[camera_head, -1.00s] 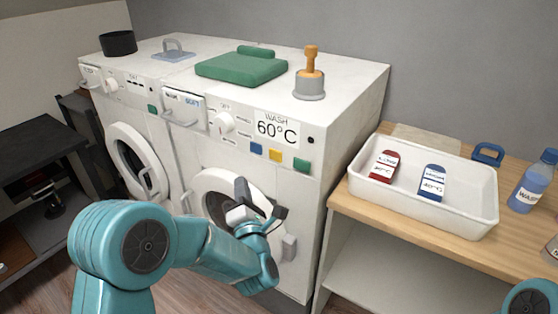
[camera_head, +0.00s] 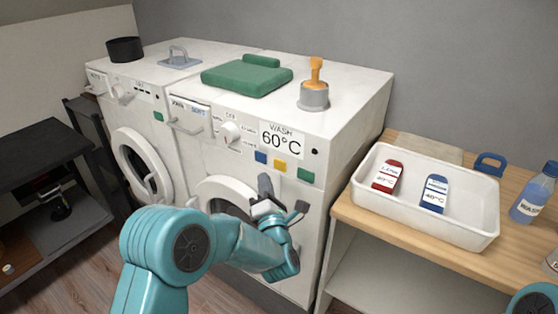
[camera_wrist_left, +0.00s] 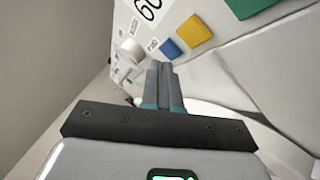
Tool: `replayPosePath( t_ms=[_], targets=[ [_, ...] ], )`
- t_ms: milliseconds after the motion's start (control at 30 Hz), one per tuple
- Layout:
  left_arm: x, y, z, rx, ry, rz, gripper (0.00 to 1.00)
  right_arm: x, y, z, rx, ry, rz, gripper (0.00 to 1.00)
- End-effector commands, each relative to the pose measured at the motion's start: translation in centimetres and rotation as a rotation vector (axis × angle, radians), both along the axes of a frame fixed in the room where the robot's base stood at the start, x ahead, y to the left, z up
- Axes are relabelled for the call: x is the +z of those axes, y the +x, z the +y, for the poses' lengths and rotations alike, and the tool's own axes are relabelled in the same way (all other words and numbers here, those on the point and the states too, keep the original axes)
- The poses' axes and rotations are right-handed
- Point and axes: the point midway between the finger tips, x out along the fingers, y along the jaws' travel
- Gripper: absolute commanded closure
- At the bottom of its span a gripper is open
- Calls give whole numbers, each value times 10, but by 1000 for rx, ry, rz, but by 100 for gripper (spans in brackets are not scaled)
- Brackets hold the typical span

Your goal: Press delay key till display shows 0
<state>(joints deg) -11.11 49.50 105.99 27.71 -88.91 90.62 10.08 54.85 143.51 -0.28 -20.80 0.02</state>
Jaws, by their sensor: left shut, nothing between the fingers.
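The right-hand washer (camera_head: 330,130) has a white display (camera_head: 281,139) reading "WASH 60°C". Below the display sit a blue key (camera_head: 260,157), a yellow key (camera_head: 280,165) and a green key (camera_head: 306,175). I cannot read which one is the delay key. My left gripper (camera_head: 266,184) is shut and empty, in front of the washer just below the blue and yellow keys. In the left wrist view its closed fingers (camera_wrist_left: 160,68) point toward the panel, with the blue key (camera_wrist_left: 173,48) just beyond the tips and the yellow key (camera_wrist_left: 194,30) to the right. My right gripper is out of view.
A white knob (camera_head: 229,132) and a detergent drawer (camera_head: 190,113) are left of the display. The round door (camera_head: 215,187) is below. A white tray (camera_head: 400,224) with two labelled packets stands on the shelf at right.

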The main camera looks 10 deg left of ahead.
Motion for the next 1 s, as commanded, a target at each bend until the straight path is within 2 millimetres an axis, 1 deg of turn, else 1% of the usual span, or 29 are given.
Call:
replayPosePath(
  t_ms=[33,67,100,200,333,1000],
  targets=[
    [3,6,-2,1,0,-1,100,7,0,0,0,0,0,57],
    [-4,10,-4,1,0,-2,100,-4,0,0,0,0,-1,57],
    [-5,14,-5,2,1,-2,100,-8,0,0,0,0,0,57],
    [-3,23,-8,1,0,-2,100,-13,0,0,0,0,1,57],
    [-2,29,-10,1,0,-1,100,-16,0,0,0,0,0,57],
    [0,31,-11,1,1,0,100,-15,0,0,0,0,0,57]
  ],
)
